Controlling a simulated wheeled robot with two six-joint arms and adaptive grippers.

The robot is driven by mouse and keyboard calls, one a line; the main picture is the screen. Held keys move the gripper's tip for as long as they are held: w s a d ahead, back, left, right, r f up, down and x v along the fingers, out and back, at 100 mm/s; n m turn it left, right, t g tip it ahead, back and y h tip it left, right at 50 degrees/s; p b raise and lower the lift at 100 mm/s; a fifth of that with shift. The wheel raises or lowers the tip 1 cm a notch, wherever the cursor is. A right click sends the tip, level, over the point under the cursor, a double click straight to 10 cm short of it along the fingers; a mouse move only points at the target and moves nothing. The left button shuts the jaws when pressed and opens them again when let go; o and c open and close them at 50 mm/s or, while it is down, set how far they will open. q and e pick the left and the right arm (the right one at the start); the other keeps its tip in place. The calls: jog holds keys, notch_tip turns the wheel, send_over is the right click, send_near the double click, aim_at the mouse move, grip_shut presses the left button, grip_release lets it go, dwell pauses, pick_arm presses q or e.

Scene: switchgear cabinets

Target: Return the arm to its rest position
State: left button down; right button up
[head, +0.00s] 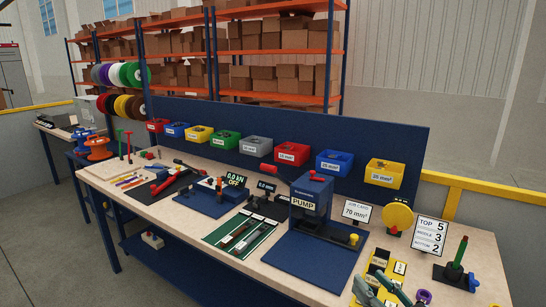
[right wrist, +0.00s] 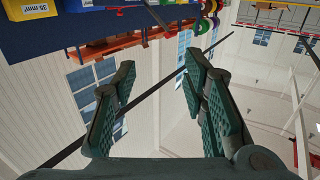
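My right gripper (head: 384,284) shows at the bottom right edge of the head view, over the front right part of the workbench (head: 215,265). In the right wrist view its two dark green fingers (right wrist: 160,85) stand wide apart with nothing between them. Most of the right arm is outside the head view. My left gripper and left arm are not in view.
A blue press marked PUMP (head: 310,196) stands mid-bench. Near the gripper are a yellow tool holder (head: 378,264), a number sign (head: 430,236) and a green-handled tool (head: 459,252). Coloured bins (head: 291,153) line the blue back panel (head: 370,142).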

jog(key=w+d+f+m+g+h, duration=0.1)
jog(key=d+f+m+h, duration=0.2)
jog(key=f, duration=0.5)
jog(key=w+d+f+g+h, duration=0.1)
jog(key=d+f+h, duration=0.1)
jog(key=d+f, duration=0.45)
jog(key=s+d+f+m+g+h, duration=0.15)
jog(key=s+f, duration=0.35)
jog(key=f, duration=0.6)
jog(key=s+d+f+g+h, duration=0.1)
jog(key=s+d+f+g, duration=0.3)
jog(key=f, duration=0.7)
jog(key=s+a+f+g, duration=0.2)
jog(key=s+f, duration=0.8)
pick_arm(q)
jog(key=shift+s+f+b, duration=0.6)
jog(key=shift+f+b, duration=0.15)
pick_arm(e)
jog(key=s+a+f+g, duration=0.2)
jog(key=s+f, duration=0.2)
jog(key=s, duration=0.5)
jog(key=s+a+f+g, duration=0.2)
jog(key=s+f, duration=0.1)
jog(key=s, duration=0.6)
jog(key=s+a+f+g, duration=0.2)
jog(key=s+a+f, duration=0.1)
jog(key=s, duration=0.7)
jog(key=shift+f, duration=0.8)
